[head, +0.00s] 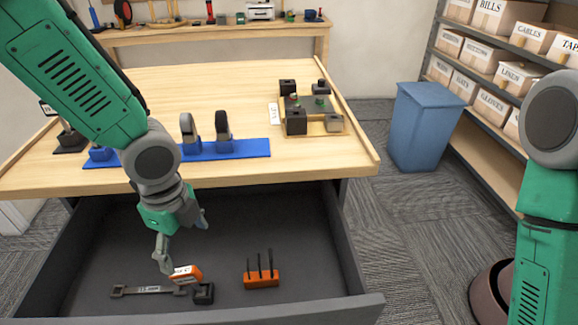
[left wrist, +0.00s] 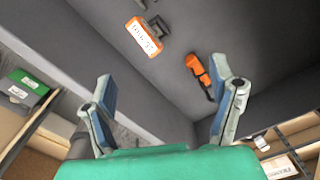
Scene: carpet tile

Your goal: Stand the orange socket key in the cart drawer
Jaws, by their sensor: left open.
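The open drawer (head: 330,292) is dark grey. In it is an orange piece with a white label (head: 187,273), apparently the socket key, with a dark block (head: 203,293) right against it. Both also show in the left wrist view, the orange piece (left wrist: 143,36) and the dark part (left wrist: 157,24). I cannot tell whether the two are joined. My left gripper (head: 183,245) reaches down into the drawer, open and empty, just above and behind the orange piece. Its spread fingers (left wrist: 162,75) show in the wrist view. My right gripper is out of the picture.
An orange holder with three dark pins (head: 262,280) stands right of the labelled piece. A grey wrench (head: 148,290) lies to its left. The wooden top (head: 220,90) overhangs the drawer's back, bearing a blue rack (head: 250,148). The drawer's right side is clear.

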